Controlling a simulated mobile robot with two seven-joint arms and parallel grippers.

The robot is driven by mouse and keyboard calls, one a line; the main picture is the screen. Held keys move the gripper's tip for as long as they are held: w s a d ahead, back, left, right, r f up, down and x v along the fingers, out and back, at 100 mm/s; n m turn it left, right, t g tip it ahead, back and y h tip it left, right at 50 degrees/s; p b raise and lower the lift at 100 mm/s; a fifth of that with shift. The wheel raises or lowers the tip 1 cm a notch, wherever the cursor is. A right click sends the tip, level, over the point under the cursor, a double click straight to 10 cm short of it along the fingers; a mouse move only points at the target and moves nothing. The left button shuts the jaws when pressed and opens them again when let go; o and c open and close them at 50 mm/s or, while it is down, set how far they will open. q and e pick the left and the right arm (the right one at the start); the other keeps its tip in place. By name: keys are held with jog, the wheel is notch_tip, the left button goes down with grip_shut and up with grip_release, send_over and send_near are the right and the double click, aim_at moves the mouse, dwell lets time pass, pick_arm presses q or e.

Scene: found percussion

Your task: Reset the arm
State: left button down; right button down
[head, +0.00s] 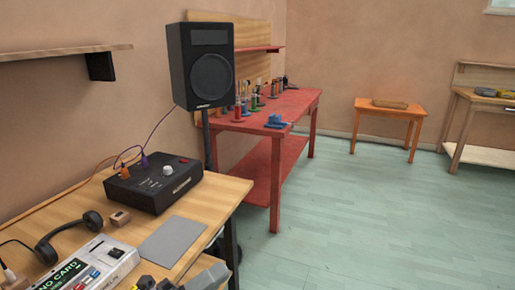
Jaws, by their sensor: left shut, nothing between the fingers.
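My right gripper is not in view.
A red workbench (290,104) and orange table (388,112) stand farther off. The green floor (370,205) at right is clear.

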pick_arm(q)
jog(key=s+a+f+n+t+y, duration=0.15)
jog(key=a+f+n+y, duration=0.25)
jog(key=f+n+y, duration=0.45)
jog(key=s+a+f+n+t+y, duration=0.1)
jog(key=a+f+n+t+y, duration=0.35)
jog(key=n, duration=0.75)
jog(key=s+a+f+n+g+y, duration=0.3)
jog(key=s+f+n+g, duration=0.4)
jog(key=s+f, duration=0.4)
notch_tip(320, 180, down, 3)
jog(key=shift+s+a+r+n+y, duration=0.1)
jog(key=shift+s+a+n+y, duration=0.2)
jog(key=shift+a+n, duration=0.3)
